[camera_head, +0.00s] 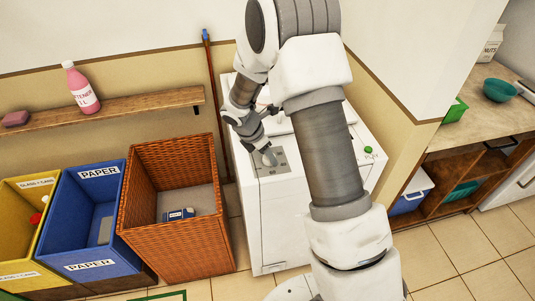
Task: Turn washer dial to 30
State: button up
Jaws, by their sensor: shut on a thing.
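The white washer (277,225) stands in the middle of the head view, partly hidden behind my arm. Its top carries a grey control panel (278,167) with a round, light dial (269,157). My gripper (264,149) points down at the panel and is shut on the dial. The fingertips are small and partly hidden, and the dial's markings are too small to read. A green round knob or button (368,150) sits on the washer top, right of my arm.
A wicker basket (180,245) stands close at the washer's left, beside blue (50,225) and yellow bins (12,190). A wooden shelf (120,108) holds a pink bottle (80,88). A wall corner and counter (465,125) are on the right. Tiled floor is free at lower right.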

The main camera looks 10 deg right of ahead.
grip_shut()
jog(key=shift+m, duration=0.3)
jog(key=m+g, duration=0.1)
jog(key=m, duration=0.1)
jog(key=m+g+p, duration=0.1)
jog(key=m, duration=0.2)
jog(key=shift+w, duration=0.2)
jog(key=m+g, duration=0.1)
jog(key=m, duration=0.2)
jog(key=m+g, duration=0.1)
jog(key=m, duration=0.2)
jog(key=shift+w, duration=0.1)
jog(key=shift+y, duration=0.3)
jog(key=o, duration=0.9)
grip_release()
jog(key=shift+o, duration=0.2)
